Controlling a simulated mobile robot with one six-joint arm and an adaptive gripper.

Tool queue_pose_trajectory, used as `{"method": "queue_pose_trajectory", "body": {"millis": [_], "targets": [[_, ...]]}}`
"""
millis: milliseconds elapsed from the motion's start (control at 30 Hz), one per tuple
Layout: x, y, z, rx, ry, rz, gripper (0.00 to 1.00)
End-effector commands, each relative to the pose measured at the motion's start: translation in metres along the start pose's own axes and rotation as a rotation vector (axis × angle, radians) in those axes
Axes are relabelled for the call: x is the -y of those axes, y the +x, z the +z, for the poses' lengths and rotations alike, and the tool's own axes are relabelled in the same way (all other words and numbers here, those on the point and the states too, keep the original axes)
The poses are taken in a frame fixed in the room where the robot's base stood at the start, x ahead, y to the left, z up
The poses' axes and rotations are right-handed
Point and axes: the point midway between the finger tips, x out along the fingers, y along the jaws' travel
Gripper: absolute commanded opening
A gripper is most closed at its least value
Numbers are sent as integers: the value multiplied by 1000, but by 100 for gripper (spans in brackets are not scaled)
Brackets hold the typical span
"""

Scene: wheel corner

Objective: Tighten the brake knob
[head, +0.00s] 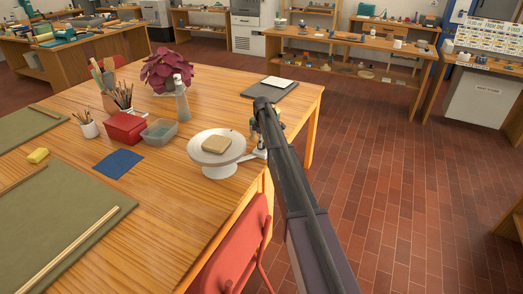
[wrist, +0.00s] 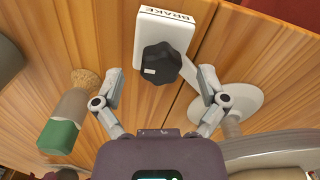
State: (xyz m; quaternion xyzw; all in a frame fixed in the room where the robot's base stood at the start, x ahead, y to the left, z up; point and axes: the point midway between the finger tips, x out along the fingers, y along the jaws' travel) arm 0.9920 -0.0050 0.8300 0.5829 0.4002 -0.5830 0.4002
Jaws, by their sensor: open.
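The brake knob (wrist: 161,64) is black and lobed, with a small white mark. My arm hides the knob there.
A brush-like thing with a green end (wrist: 60,134) is left of my fingers in the wrist view; a pale round disc (wrist: 244,98) is at right. A dark board (head: 287,90), spray bottle (head: 181,102) and red box (head: 124,127) are on the table. A red chair (head: 236,250) stands in front.

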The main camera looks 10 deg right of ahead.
Motion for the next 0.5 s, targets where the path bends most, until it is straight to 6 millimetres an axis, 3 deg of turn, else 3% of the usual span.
{"method": "queue_pose_trajectory", "body": {"millis": [200, 500], "targets": [[0, 17, 0, 0, 0, 0, 92], [0, 23, 0, 0, 0, 0, 92]]}}
